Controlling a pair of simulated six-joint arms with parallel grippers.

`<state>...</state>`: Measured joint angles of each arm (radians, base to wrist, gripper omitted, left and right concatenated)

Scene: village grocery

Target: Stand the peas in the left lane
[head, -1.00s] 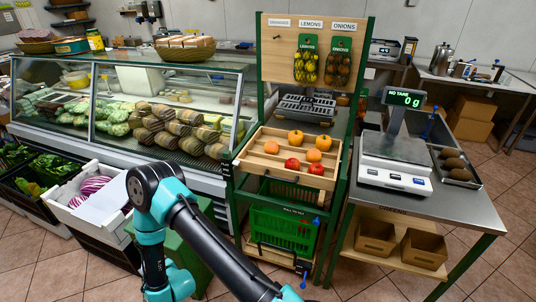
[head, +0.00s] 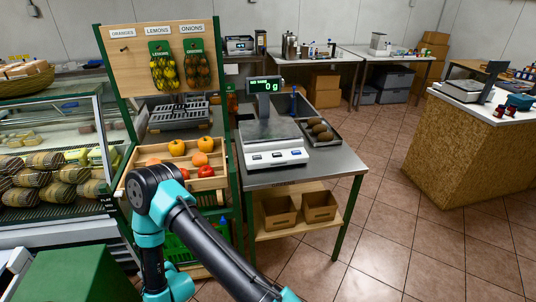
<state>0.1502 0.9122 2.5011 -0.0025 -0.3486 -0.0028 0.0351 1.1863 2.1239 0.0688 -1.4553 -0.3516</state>
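I see no can or pack that I can make out as peas, and no lane that I can identify as the left one. A grey slatted tray (head: 180,115) stands on the wooden display stand, behind the fruit; whether it has lanes I cannot tell. One of my arms, teal and black, crosses the lower left and leaves the picture at the bottom. Neither gripper shows.
A wooden fruit tray (head: 222,182) sits below the hanging lemons (head: 163,72) and onions (head: 197,66). A scale (head: 270,141) reading 0 g stands on a steel table (head: 328,168). A counter (head: 465,145) is at right. Open tiled floor (head: 385,235) lies between.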

